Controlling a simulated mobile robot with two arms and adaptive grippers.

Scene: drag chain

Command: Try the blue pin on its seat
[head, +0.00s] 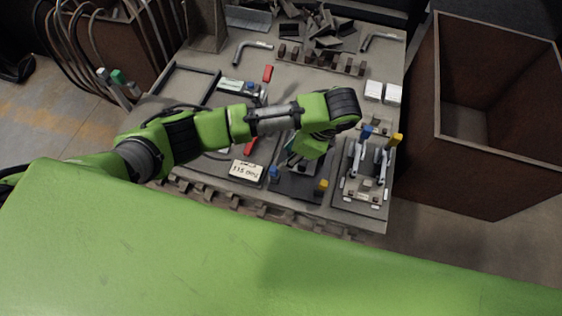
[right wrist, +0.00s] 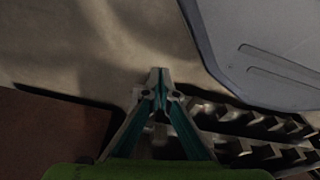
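My left arm reaches over the table in the head view, and its gripper (head: 292,161) points down over a dark plate (head: 300,189). The hand partly hides this plate, and I cannot tell whether the fingers are open or shut. A small blue piece (head: 275,172) shows at the plate's left side, close to the fingers; a yellow piece (head: 321,186) stands at its right. A fixture (head: 363,176) to the right has a blue-topped part (head: 367,131) and a yellow-topped part (head: 396,140). I cannot tell which blue piece is the pin. My right gripper (right wrist: 158,76) has its fingertips together, empty.
A white label reading 115 (head: 246,170) lies left of the plate. Red-handled tools, white boxes (head: 383,92) and metal scraps lie behind. A large rusty bin (head: 490,145) stands right of the table. Chain-like links (right wrist: 265,125) and a grey rounded panel (right wrist: 265,50) lie near my right gripper.

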